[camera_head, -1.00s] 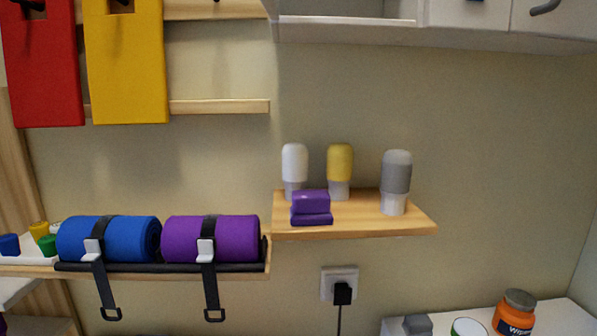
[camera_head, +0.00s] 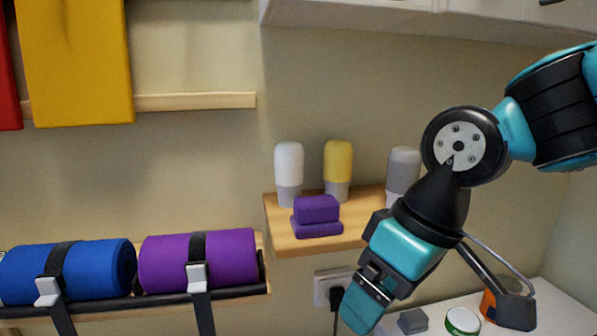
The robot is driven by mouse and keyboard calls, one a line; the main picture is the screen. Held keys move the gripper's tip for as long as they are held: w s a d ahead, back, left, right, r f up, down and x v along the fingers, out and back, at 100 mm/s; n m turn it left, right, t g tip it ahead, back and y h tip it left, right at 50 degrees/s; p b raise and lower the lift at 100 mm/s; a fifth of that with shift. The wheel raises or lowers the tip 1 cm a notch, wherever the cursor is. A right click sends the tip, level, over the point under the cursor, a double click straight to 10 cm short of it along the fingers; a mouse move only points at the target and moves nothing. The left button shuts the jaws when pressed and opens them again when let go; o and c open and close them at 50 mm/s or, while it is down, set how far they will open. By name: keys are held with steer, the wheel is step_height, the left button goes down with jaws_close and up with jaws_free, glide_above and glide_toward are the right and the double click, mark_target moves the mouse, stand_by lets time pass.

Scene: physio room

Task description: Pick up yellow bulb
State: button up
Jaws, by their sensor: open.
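The yellow bulb (camera_head: 338,160) stands upright on the small wooden shelf (camera_head: 290,240), its yellow rounded top above a pale base. A white bulb (camera_head: 289,163) stands to its left and a grey one (camera_head: 403,170) to its right, the latter partly hidden by my arm. Two stacked purple blocks (camera_head: 317,213) lie in front of the white and yellow bulbs. My gripper (camera_head: 358,312) hangs below and in front of the shelf, pointing down and to the left. It is apart from the yellow bulb and nothing shows in it.
Blue (camera_head: 70,270) and purple (camera_head: 205,258) rolls are strapped on a rack at the left. A white cabinet (camera_head: 350,22) hangs above. Below right, a white counter (camera_head: 560,305) holds a green-and-white tub (camera_head: 462,321), a grey block (camera_head: 412,321) and an orange jar (camera_head: 488,305).

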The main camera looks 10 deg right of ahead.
steer(key=w+d+r+m+t+h+p, duration=0.1)
steer(key=w+d+r+m+t, duration=0.15)
steer(key=w+r, duration=0.75)
steer(key=m+t+h+p, duration=0.1)
steer(key=t, duration=0.1)
glide_toward(346, 147)
step_height(346, 147, down, 2)
steer(key=a, duration=0.1)
steer(key=shift+m, duration=0.25)
steer(key=p+x, duration=0.1)
steer(key=x, duration=0.1)
steer(key=p+x, duration=0.1)
steer(key=x, duration=0.2)
steer(key=shift+w+r, duration=0.2)
steer(key=shift+w, duration=0.05)
steer(key=shift+t, duration=0.25)
steer(key=shift+d+p+x, duration=0.2)
steer(key=shift+p+x, duration=0.65)
steer(key=shift+x, duration=0.7)
steer(key=shift+d+p+x, duration=0.2)
steer(key=shift+p+x, duration=0.6)
steer(key=shift+x, duration=0.8)
steer(key=c, duration=1.1)
steer(key=shift+c, duration=0.2)
steer(key=shift+r, duration=0.1)
